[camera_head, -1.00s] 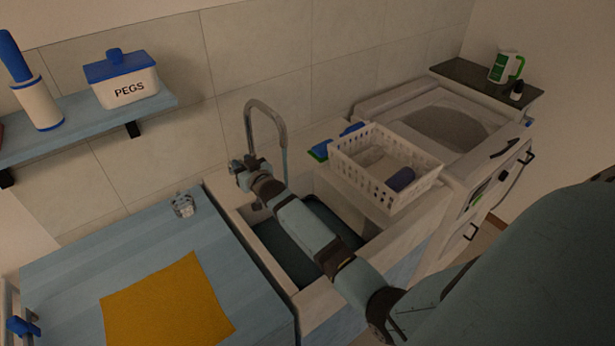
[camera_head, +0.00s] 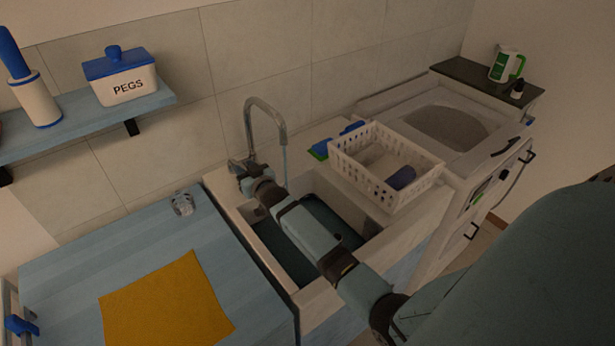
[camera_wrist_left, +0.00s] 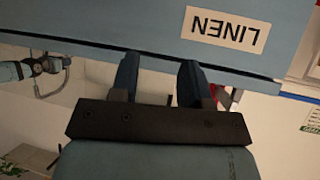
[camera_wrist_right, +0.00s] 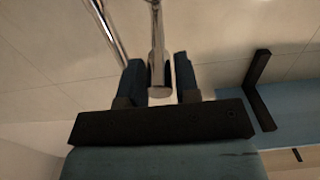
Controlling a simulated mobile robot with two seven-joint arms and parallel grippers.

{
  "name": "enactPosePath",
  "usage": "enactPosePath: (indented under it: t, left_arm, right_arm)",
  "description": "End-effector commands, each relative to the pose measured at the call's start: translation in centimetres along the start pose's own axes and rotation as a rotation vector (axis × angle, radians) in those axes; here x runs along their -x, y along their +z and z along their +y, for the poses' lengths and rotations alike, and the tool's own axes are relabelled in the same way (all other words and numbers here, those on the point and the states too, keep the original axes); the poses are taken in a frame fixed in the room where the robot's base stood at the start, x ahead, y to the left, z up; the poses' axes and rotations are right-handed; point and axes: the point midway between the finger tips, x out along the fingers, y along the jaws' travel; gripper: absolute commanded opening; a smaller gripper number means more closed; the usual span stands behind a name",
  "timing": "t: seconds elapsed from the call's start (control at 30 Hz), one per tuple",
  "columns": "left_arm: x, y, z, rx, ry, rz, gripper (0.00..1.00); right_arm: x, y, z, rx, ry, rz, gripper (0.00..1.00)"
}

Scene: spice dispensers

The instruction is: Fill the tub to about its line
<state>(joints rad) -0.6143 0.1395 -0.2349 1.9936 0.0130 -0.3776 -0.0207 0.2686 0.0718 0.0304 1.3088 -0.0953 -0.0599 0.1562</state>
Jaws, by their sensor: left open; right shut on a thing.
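The tap (camera_head: 268,108) arches over the sink (camera_head: 250,215). A thin bluish-grey stream (camera_head: 285,165) hangs below its spout. A dark teal tub (camera_head: 280,248) sits in the sink, partly hidden by my right arm. Its line and water level cannot be made out. My right gripper (camera_head: 240,166) is at the tap's base, shut on the tap lever; the right wrist view shows the lever (camera_wrist_right: 157,60) between its fingers. My left gripper (camera_wrist_left: 158,68) is outside the head view. In its wrist view it is open and empty, near a blue surface with a LINEN label (camera_wrist_left: 224,28).
A white basket (camera_head: 410,182) stands right of the sink, with a washer behind it. A blue counter (camera_head: 85,250) on the left holds a yellow cloth (camera_head: 165,305) and a small glass (camera_head: 183,204). A PEGS box (camera_head: 122,82) stands on the wall shelf.

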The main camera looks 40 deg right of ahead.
Motion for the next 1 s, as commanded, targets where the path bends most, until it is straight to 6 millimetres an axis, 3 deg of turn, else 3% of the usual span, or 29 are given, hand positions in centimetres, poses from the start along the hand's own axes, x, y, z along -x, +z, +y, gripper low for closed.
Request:
enactPosePath:
  t: [0.77, 0.8, 0.93, 1.0]
  left_arm:
    - [-0.3, 0.5, 0.0, 0.000, 0.000, 0.000, 0.43]
    - [-0.3, 0.5, 0.0, 0.000, 0.000, 0.000, 0.43]
    - [-0.3, 0.5, 0.0, 0.000, 0.000, 0.000, 0.43]
    - [-0.3, 0.5, 0.0, 0.000, 0.000, 0.000, 0.43]
  right_arm:
    - [0.4, 1.5, 0.0, 0.000, 0.000, -0.003, 0.18]
    - [0.4, 1.5, 0.0, 0.000, 0.000, -0.003, 0.34]
    - [0.4, 1.4, 0.0, 0.000, 0.000, -0.002, 0.64]
    - [0.4, 1.4, 0.0, 0.000, 0.000, -0.001, 0.64]
